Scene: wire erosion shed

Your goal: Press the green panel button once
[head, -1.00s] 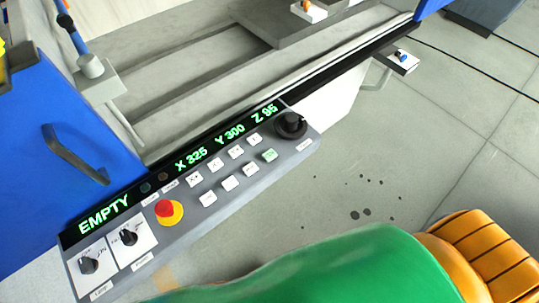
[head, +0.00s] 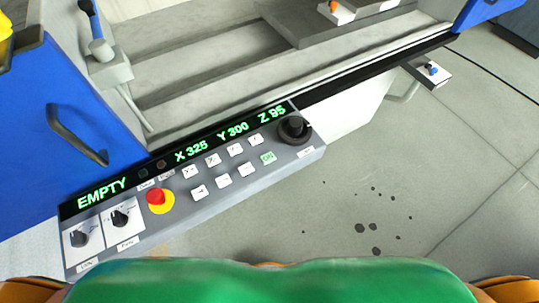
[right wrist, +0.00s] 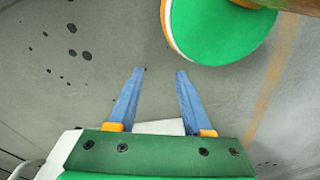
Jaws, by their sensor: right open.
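The green panel button (head: 268,157), a small pale key with green lettering, is at the right end of the lower key row on the grey control panel (head: 225,200) in the head view. It sits left of and below the black knob. Nothing covers it. My right gripper (right wrist: 160,72) shows in the right wrist view, with its two blue fingers apart and nothing between them. It is over the grey floor, and the panel is not visible in that view. Neither gripper shows in the head view.
The panel also has a red stop button (head: 157,197) on yellow, a black knob (head: 295,130), several white keys and two rotary switches at left. A blue door (head: 60,110) with a handle is at left. A small shelf (head: 430,72) juts out at right. Spotted floor (head: 375,225) is clear.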

